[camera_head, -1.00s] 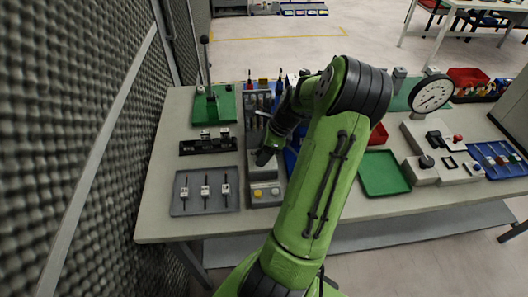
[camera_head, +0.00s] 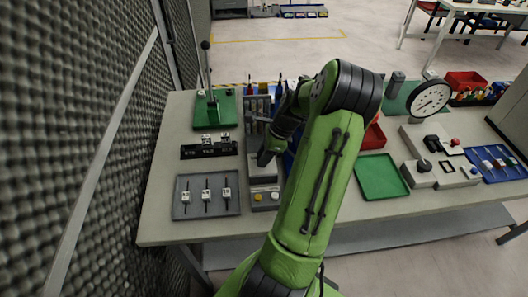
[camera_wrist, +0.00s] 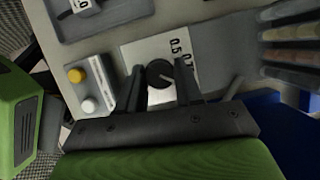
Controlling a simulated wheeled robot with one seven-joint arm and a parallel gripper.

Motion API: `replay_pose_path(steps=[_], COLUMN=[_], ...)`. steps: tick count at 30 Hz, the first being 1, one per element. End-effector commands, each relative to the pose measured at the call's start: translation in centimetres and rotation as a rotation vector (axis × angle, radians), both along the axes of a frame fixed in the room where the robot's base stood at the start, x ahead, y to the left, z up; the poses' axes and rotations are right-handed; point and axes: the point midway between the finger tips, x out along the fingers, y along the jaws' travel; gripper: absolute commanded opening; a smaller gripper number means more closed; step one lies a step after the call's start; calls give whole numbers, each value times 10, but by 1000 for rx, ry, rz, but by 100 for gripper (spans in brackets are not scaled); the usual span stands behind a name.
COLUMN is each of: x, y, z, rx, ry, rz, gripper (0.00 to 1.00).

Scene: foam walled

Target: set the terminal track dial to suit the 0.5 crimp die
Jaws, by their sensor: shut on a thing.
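The terminal track dial (camera_wrist: 160,73) is a round black knob with a pale pointer line, on a white plate (camera_wrist: 144,53) in the wrist view. A printed 0.5 and a second, partly hidden number stand to the right of the knob. The pointer line seems to slant toward the lower right, away from the 0.5; its exact setting is hard to read. My gripper (camera_wrist: 161,88) has a finger on either side of the knob and is shut on it. In the head view my gripper (camera_head: 265,158) hides the dial. The 0.5 crimp die cannot be told apart.
A box with yellow and white buttons (camera_wrist: 91,85) stands close left of my gripper. A grey tray (camera_head: 180,212) holds three labelled pieces; a black rack (camera_head: 208,149) lies behind it. A lever press on a green base (camera_head: 222,113) stands farther back. A blue bin is close right.

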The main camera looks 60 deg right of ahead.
Motion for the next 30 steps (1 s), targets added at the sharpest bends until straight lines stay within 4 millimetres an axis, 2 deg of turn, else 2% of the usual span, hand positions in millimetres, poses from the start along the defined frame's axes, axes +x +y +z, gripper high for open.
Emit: replay_pose_path(steps=[3,30], x=[1,6], y=[0,-3], z=[4,2], rx=[3,-1], ry=[2,2], rz=[89,943], gripper=[5,5])
